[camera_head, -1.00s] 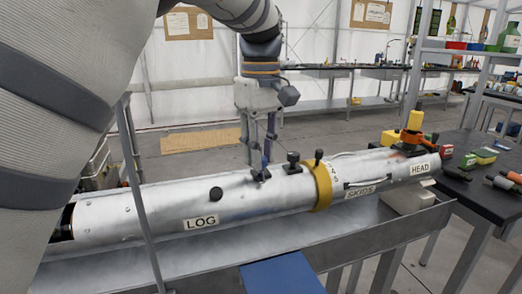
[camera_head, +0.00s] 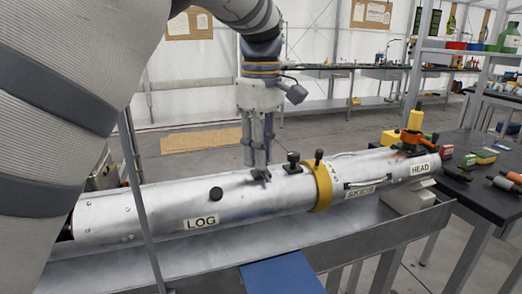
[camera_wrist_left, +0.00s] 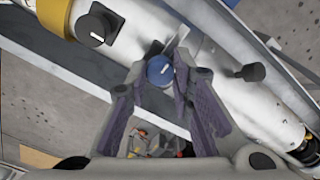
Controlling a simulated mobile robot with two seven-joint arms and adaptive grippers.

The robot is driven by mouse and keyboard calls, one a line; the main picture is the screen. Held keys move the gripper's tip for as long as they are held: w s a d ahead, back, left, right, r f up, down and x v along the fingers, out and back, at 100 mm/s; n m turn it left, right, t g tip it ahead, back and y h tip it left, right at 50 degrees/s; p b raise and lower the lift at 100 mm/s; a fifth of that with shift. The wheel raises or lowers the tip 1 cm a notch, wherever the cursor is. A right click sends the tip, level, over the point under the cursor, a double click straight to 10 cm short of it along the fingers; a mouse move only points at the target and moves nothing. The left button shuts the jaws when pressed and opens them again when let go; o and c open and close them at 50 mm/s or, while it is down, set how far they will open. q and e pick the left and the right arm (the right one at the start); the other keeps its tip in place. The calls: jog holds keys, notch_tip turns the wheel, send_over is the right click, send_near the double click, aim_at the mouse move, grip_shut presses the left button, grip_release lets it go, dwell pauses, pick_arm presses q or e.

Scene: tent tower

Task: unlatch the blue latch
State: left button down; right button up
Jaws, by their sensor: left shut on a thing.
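The blue latch (camera_wrist_left: 160,70) is a round blue knob with a white mark, on the silvery tube (camera_head: 245,200). In the wrist view it sits between my left gripper's (camera_wrist_left: 168,78) fingertips, with a flat grey lever beside it. In the head view my left gripper (camera_head: 257,164) points straight down onto the tube, left of the yellow ring. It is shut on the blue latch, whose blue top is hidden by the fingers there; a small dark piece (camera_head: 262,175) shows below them. My right gripper is not in view.
A black knob (camera_head: 216,193) stands left of the gripper, and black knobs (camera_head: 293,163) stand to its right near the yellow ring (camera_head: 321,186). The tube lies in a grey metal trough. A grey post (camera_head: 138,190) crosses in front. A black table (camera_head: 480,185) stands right.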

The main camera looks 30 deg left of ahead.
pick_arm(q)
jog(key=c, duration=1.4)
grip_release()
notch_tip(320, 180, up, 12)
jog(key=shift+f, duration=0.1)
